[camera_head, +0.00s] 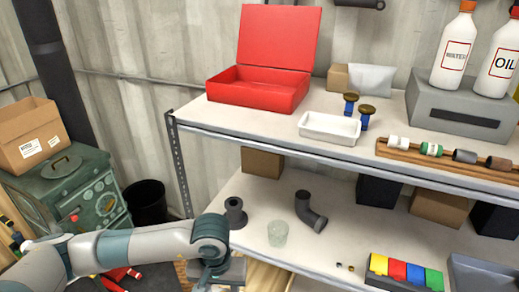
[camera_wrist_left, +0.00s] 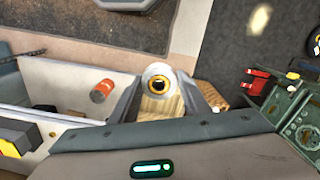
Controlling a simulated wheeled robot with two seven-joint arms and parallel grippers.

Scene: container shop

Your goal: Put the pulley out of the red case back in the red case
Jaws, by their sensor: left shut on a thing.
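The red case (camera_head: 250,95) stands on the upper shelf at the back left, with its lid (camera_head: 280,35) raised. Its inside is mostly hidden by its front wall. My left gripper (camera_head: 222,272) is low in front of the shelf unit, below and apart from the case. In the left wrist view, my left gripper (camera_wrist_left: 158,98) is shut on a small round pulley (camera_wrist_left: 158,76) with a white rim, a yellow ring and a dark centre. I cannot make out the pulley in the head view. My right gripper is not in view.
Right of the case on the upper shelf (camera_head: 235,125) are a white tray (camera_head: 330,128), two blue-stemmed knobs (camera_head: 366,115) and a wooden rack (camera_head: 440,160). The lower shelf holds a grey flanged part (camera_head: 235,213), a glass (camera_head: 277,234) and a dark elbow pipe (camera_head: 310,211). A green stove (camera_head: 75,190) stands left.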

